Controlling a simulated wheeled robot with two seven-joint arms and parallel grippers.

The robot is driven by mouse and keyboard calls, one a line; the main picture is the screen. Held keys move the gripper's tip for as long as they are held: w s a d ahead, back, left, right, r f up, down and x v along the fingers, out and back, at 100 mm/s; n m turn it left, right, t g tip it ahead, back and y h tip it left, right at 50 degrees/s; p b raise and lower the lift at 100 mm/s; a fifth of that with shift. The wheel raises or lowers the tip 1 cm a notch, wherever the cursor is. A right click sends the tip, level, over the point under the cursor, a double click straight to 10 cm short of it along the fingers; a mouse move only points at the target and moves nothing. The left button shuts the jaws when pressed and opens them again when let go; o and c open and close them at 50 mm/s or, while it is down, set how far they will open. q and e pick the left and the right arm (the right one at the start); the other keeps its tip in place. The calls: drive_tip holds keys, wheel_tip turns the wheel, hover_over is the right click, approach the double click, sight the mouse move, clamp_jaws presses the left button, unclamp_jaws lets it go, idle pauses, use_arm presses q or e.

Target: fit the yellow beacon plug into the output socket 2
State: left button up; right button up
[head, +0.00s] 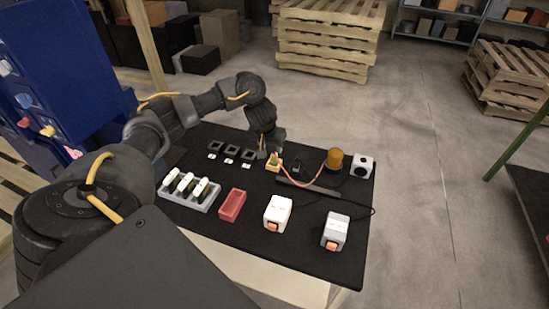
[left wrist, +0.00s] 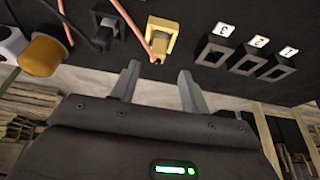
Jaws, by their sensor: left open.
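The yellow beacon plug (head: 274,162) lies at the back of the black mat, with a reddish cord running toward the orange beacon (head: 335,159). My left gripper (head: 267,152) is at the plug; in the left wrist view its open fingers (left wrist: 158,82) point at the plug (left wrist: 162,38), which lies just beyond and between the fingertips, not gripped. Three dark sockets stand in a row left of the plug in the head view. The middle one, output socket 2 (head: 231,151), also shows in the left wrist view (left wrist: 246,60) and looks empty. My right gripper is not in view.
A black plug (left wrist: 103,37) lies close beside the yellow plug. A grey rack with several upright pieces (head: 190,190), a red tray (head: 232,205), two boxes with orange switches (head: 277,212) (head: 335,231), and a white box (head: 362,166) occupy the mat.

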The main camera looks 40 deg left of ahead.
sight(274, 154)
use_arm(q)
drive_tip(key=shift+w+f, duration=0.1)
drive_tip(key=shift+f, duration=0.05)
drive_tip(key=b+x, duration=0.2)
drive_tip(key=x, duration=0.2)
drive_tip(key=shift+d+f, duration=0.15)
drive_tip(key=shift+f, duration=0.05)
drive_tip(key=shift+w+f, duration=0.2)
drive_tip(key=shift+f, duration=0.2)
drive_tip(key=shift+r, duration=0.1)
drive_tip(key=c, duration=0.9)
clamp_jaws()
drive_tip(key=shift+r, duration=0.1)
